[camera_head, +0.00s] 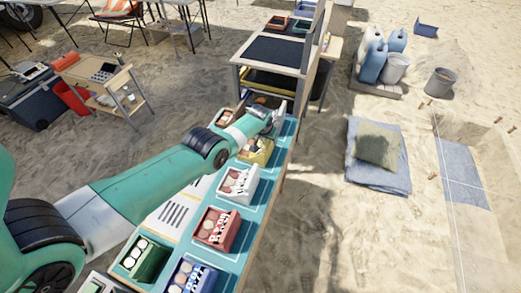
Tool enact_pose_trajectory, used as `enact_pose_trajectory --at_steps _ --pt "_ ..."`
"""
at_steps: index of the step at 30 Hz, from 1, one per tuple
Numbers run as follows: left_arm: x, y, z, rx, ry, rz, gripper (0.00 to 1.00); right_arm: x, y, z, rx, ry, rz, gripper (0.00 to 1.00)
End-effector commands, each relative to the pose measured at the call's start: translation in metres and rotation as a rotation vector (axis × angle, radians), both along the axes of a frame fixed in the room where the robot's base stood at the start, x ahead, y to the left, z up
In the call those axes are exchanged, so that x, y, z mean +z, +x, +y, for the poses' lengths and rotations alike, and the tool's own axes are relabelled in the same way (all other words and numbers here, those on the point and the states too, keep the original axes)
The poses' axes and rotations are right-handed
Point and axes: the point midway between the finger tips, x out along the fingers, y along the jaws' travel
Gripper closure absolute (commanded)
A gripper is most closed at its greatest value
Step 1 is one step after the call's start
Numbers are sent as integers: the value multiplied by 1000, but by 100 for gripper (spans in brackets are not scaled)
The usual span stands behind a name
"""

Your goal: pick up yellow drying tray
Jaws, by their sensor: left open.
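A small yellow tray (262,156) with light and dark pieces in it sits on the teal-topped table, in the row of small trays. A wider yellow piece (268,82) also shows on the shelf under the dark-topped rack. I cannot tell from the picture which of the two is the drying tray. My left arm reaches across the table from the left. My left gripper (274,122) is open, above the far part of the table, just beyond the small yellow tray. It appears apart from that tray. My right gripper is not in view.
White (237,184), red (215,229), green (142,258) and blue (189,276) trays with pieces stand nearer on the table. The dark-topped rack (274,52) rises beyond the table's far end. Open sand lies to the right.

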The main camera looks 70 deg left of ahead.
Motion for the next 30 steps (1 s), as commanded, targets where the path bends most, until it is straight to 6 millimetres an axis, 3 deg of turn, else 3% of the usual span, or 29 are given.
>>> enact_pose_trajectory --at_steps 3,12,30 --pt "0 0 0 0 0 0 44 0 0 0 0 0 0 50" --pt "0 0 0 0 0 0 98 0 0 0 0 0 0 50" --pt "-1 0 -1 0 -2 -1 100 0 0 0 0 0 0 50"
